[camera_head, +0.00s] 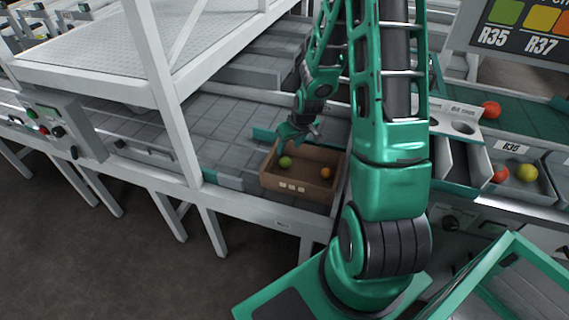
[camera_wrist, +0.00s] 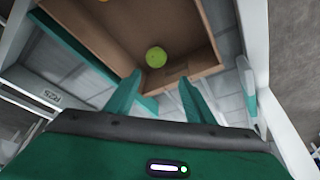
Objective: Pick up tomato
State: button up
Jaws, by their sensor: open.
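A green tomato (camera_head: 285,161) lies in a brown cardboard box (camera_head: 303,195) on the conveyor line. An orange tomato (camera_head: 325,172) lies in the same box, to its right. My gripper (camera_head: 300,136) is above the left back part of the box, near the green tomato. In the wrist view, the green tomato (camera_wrist: 156,57) lies near a box corner, beyond the two open green fingers (camera_wrist: 158,90). Nothing is between the fingers. Only an edge of the orange tomato shows at the top of the wrist view.
Sorting bins on the right hold red tomatoes (camera_head: 500,173) and a yellow one (camera_head: 527,173). Another red tomato (camera_head: 491,110) is behind them. A white frame post (camera_head: 180,120) stands left of the box. A sign (camera_head: 520,30) hangs at the upper right.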

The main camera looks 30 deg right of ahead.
aim_at(286, 160)
jog(key=shift+s+d+x, duration=0.15)
jog(key=shift+x, duration=1.9)
jog(key=shift+s+d+x, duration=0.1)
jog(key=shift+d+x, duration=0.1)
jog(key=shift+x, duration=1.85)
jog(key=shift+s+d+x, duration=0.15)
jog(key=shift+x, duration=1.9)
jog(key=shift+f, duration=0.15)
jog(key=c, duration=0.5)
